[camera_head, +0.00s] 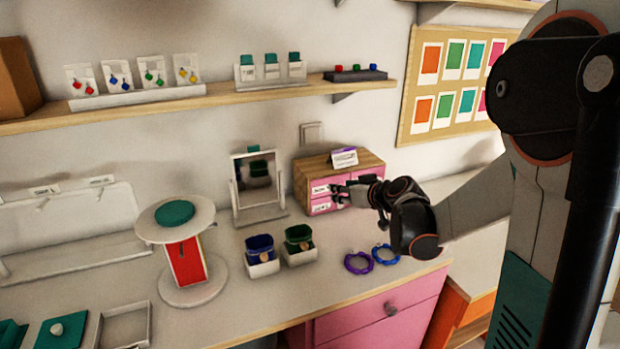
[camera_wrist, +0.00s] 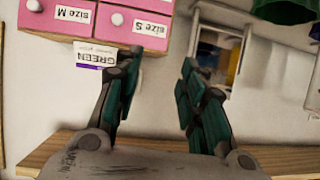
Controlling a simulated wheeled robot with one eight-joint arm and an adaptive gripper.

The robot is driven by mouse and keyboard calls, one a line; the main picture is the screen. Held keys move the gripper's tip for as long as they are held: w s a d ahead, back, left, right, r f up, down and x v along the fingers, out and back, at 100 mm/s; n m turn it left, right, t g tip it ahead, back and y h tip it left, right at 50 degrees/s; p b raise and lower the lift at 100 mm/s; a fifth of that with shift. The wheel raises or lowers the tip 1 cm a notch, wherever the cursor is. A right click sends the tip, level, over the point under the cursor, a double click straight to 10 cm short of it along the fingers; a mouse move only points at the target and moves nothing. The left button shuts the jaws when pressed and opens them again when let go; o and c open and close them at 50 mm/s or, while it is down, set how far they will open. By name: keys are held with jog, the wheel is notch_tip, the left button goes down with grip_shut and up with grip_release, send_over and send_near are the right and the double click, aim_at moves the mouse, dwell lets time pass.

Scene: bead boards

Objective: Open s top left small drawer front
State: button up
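A small wooden chest (camera_head: 372,162) with pink drawers stands against the wall at the back of the counter. Its top left small drawer front (camera_head: 318,187) is pink with a white label and looks shut. In the wrist view, which shows the labels upside down, this front (camera_wrist: 140,38) reads "size S" and has a white knob (camera_wrist: 117,19). My gripper (camera_head: 345,190) is before the chest, partly covering the right-hand drawers. In the wrist view my gripper (camera_wrist: 158,60) is open and empty; one finger is near the lower edge of the front, and contact cannot be told.
Two small boxes (camera_head: 262,268) and bracelets (camera_head: 358,263) sit in front on the counter. A shelf (camera_head: 220,97) runs above. A large pink drawer (camera_head: 345,322) is under the counter.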

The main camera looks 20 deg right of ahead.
jog(key=d+f+h, duration=0.1)
jog(key=d+f, duration=0.2)
jog(key=d, duration=0.4)
jog(key=b+x, duration=0.3)
jog(key=x, duration=1)
jog(key=shift+w+r+t, duration=0.25)
jog(key=shift+w+t, duration=0.05)
jog(key=shift+w, duration=0.25)
jog(key=shift+d, duration=0.1)
grip_shut()
